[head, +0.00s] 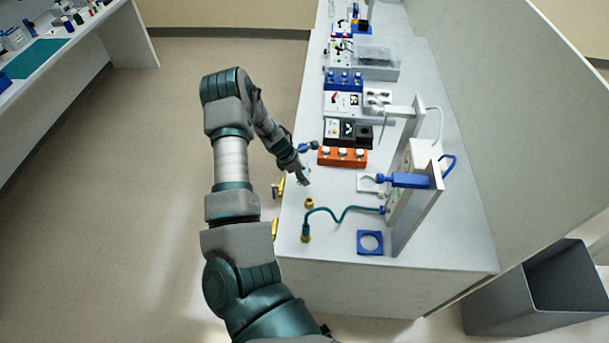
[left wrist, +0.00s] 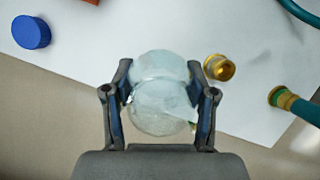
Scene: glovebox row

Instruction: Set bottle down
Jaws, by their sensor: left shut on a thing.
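My left gripper (left wrist: 162,98) is shut on a clear, pale glass or plastic bottle (left wrist: 160,95), with one finger on each side of it. In the head view the left gripper (head: 303,177) is over the near left edge of the white bench (head: 330,262), and the bottle is small and mostly hidden there. Whether the bottle touches the bench cannot be told. A brass fitting (left wrist: 219,67) lies close to the right of the bottle in the left wrist view. My right gripper is not in view.
A blue cap (left wrist: 31,32) lies on the bench at the left in the left wrist view. A green hose (head: 335,217) runs to a brass end near the front edge. A blue square ring (head: 370,252) and an orange rack (head: 342,164) flank a fairly clear patch of bench.

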